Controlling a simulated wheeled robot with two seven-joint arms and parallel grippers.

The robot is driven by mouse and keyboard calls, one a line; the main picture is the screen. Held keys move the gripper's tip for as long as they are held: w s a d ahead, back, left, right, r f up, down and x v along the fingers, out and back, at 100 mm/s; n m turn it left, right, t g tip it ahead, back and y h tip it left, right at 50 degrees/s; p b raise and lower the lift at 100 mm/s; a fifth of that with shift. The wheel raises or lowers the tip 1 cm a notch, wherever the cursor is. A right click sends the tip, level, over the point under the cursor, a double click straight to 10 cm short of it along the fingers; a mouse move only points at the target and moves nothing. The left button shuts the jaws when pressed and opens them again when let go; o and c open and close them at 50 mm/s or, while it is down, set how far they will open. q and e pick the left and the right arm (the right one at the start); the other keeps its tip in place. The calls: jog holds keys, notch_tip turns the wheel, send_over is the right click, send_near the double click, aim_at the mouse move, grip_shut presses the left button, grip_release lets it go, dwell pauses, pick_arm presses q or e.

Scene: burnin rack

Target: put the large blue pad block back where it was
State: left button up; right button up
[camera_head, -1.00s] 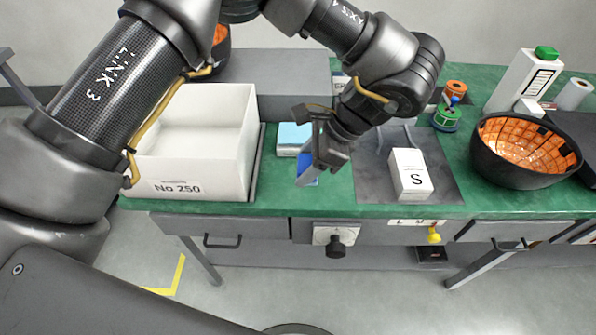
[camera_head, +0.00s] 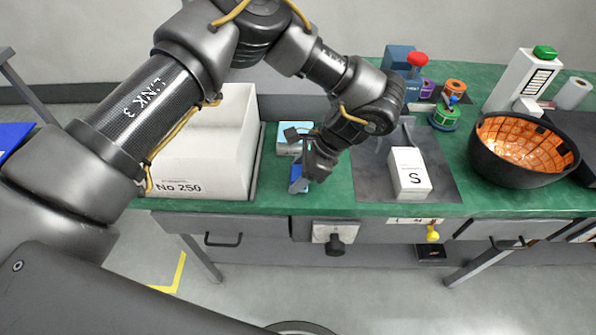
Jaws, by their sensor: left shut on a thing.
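The blue pad block (camera_head: 297,174) is between the fingers of my left gripper (camera_head: 303,180). Only part of its dark blue surface shows; the fingers hide the rest. The gripper is shut on it, low over the green table (camera_head: 330,190) and near the front edge. I cannot tell whether the block touches the table. A light blue box (camera_head: 291,140) lies just behind the gripper. My right gripper is not in view.
A white bin (camera_head: 200,187) marked No 250 stands to the left of the gripper. A white box marked S (camera_head: 409,174) stands on a grey mat (camera_head: 440,188) to the right. A black bowl (camera_head: 515,175) with an orange inside is farther right.

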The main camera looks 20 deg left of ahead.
pick_arm(q)
jog(key=shift+f, duration=0.1)
jog(key=o, duration=0.9)
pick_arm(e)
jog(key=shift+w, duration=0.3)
